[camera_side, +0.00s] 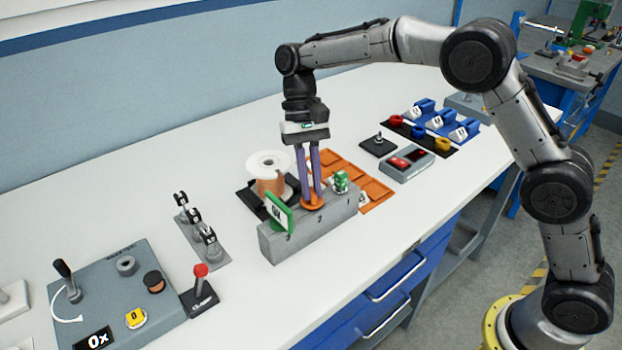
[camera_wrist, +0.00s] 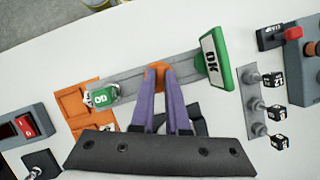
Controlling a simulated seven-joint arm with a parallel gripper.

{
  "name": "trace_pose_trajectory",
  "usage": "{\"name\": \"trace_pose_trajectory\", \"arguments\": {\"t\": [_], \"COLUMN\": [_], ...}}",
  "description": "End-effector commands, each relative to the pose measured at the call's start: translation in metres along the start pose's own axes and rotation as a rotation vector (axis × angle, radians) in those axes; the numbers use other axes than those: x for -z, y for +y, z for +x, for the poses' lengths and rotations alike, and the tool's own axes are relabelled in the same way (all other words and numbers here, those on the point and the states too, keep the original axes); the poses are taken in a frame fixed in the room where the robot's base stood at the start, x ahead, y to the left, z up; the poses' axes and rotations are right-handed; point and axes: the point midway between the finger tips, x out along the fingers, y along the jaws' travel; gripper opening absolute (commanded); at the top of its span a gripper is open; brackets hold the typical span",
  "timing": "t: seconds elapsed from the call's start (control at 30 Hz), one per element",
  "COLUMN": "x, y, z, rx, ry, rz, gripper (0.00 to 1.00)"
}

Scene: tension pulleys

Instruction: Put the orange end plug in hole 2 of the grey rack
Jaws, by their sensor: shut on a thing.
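The grey rack (camera_side: 310,226) stands on the white bench and also shows in the wrist view (camera_wrist: 190,68). The orange end plug (camera_side: 313,205) is at the middle of the rack's top, and in the wrist view it shows between my fingertips (camera_wrist: 157,70). My gripper (camera_side: 311,196), with long purple fingers pointing down, is shut on the plug. The plug's orange flange looks close to or on the rack top. The fingers and flange hide the hole under it, so I cannot tell how deep it sits. Hole numbers are too small to read surely.
A green OK sign (camera_side: 279,212) stands at the rack's left end, and a green part (camera_side: 340,181) sits near its right end. A copper wire spool (camera_side: 270,175) and an orange tray (camera_side: 372,191) are close behind. The bench in front is narrow but clear.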

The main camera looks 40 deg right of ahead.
Motion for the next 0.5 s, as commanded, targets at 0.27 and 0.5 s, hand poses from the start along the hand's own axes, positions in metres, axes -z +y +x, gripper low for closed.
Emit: {"name": "trace_pose_trajectory", "arguments": {"t": [0.27,0.5], "x": [0.003,0.005], "y": [0.0,0.0], "z": [0.008,0.012], "rx": [0.0,-0.001], "ry": [-0.001,-0.001], "rz": [0.0,0.0], "gripper": [0.0,0.0]}}
